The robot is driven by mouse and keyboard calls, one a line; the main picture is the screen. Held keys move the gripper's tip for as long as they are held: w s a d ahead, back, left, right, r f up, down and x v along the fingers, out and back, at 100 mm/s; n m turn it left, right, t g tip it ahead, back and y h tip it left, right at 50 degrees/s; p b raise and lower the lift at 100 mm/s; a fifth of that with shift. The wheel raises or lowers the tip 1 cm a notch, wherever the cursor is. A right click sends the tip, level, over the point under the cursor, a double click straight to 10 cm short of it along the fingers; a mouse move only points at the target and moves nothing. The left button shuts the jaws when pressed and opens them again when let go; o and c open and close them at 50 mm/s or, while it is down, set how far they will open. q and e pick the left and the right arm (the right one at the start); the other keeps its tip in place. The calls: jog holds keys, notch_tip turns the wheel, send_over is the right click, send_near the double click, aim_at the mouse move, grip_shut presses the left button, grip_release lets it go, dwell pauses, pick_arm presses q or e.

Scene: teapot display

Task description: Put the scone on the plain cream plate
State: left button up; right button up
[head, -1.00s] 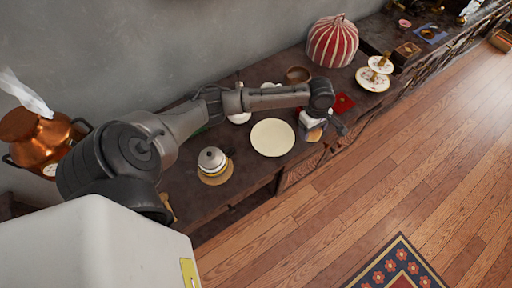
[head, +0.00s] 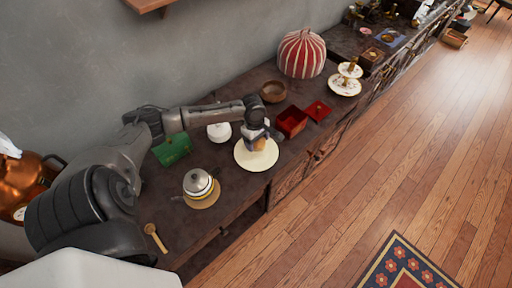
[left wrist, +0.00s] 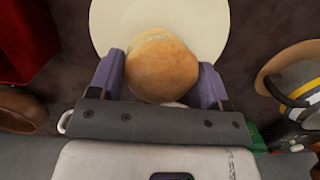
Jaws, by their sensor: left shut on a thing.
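The plain cream plate (head: 257,160) lies on the dark counter near its front edge. My left gripper (head: 259,143) is over the plate and is shut on the scone (left wrist: 162,66). In the left wrist view the round, golden-brown scone sits between the two fingers of the gripper (left wrist: 162,78), with the cream plate (left wrist: 160,17) behind it. I cannot tell whether the scone touches the plate. My right gripper is not in view.
A striped teapot (head: 198,183) on a round mat stands left of the plate. A red open box (head: 291,121), its lid (head: 318,110) and a brown bowl (head: 273,91) are to the right. A white pot (head: 219,131) and green box (head: 172,149) stand behind. A wooden spoon (head: 156,237) lies at the front left.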

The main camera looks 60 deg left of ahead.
aim_at(256, 147)
pick_arm(q)
jog(key=shift+s+a+f, duration=0.15)
jog(key=shift+f, duration=0.1)
jog(key=shift+f+b, duration=0.8)
jog(key=shift+f, duration=1.1)
jog(key=o, duration=0.9)
jog(key=shift+f, duration=0.1)
jog(key=shift+o, duration=0.2)
